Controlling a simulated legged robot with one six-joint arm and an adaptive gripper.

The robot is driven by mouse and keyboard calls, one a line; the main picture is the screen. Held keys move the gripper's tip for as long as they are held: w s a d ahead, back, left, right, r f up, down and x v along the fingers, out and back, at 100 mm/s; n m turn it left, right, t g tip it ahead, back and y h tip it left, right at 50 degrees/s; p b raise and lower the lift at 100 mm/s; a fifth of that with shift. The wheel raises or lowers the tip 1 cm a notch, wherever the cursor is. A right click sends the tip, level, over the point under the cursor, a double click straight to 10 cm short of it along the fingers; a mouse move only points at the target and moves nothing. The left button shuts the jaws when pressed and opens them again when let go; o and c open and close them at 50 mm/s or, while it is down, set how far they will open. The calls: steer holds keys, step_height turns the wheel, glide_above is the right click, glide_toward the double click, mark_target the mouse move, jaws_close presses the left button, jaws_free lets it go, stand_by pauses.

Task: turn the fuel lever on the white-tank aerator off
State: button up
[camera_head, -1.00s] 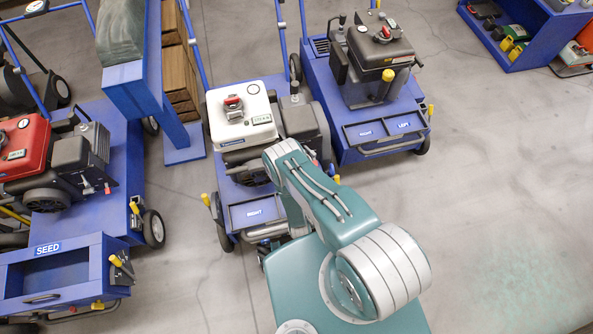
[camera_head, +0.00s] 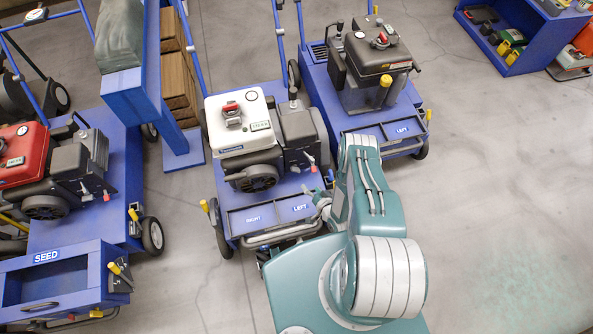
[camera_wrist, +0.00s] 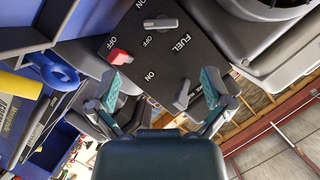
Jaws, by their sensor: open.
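The white-tank aerator (camera_head: 238,112) stands left of centre in the head view, with its dark engine facing my arm. In the wrist view, its black panel carries a grey fuel lever (camera_wrist: 161,22) beside the word FUEL, with ON and OFF marks near it. Which mark the lever points at is unclear. A red switch (camera_wrist: 120,57) and a second grey lever (camera_wrist: 182,95) are on the same panel. My gripper (camera_wrist: 162,88) is open and empty before the panel, its fingers spread, with the fuel lever beyond them. In the head view my gripper (camera_head: 322,197) is partly hidden near the engine's front right.
A black-tank aerator (camera_head: 375,55) stands close on the right and a red-tank aerator (camera_head: 22,150) on the left. A blue post frame (camera_head: 150,90) rises between the left machines. A blue shelf (camera_head: 520,40) is at the far right. Floor at right is clear.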

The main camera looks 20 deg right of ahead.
mark_target(297, 171)
steer(key=x, duration=1)
steer(key=shift+w+a+f, duration=0.1)
steer(key=shift+w+a, duration=0.05)
steer(key=shift+w, duration=0.25)
steer(key=c, duration=1.1)
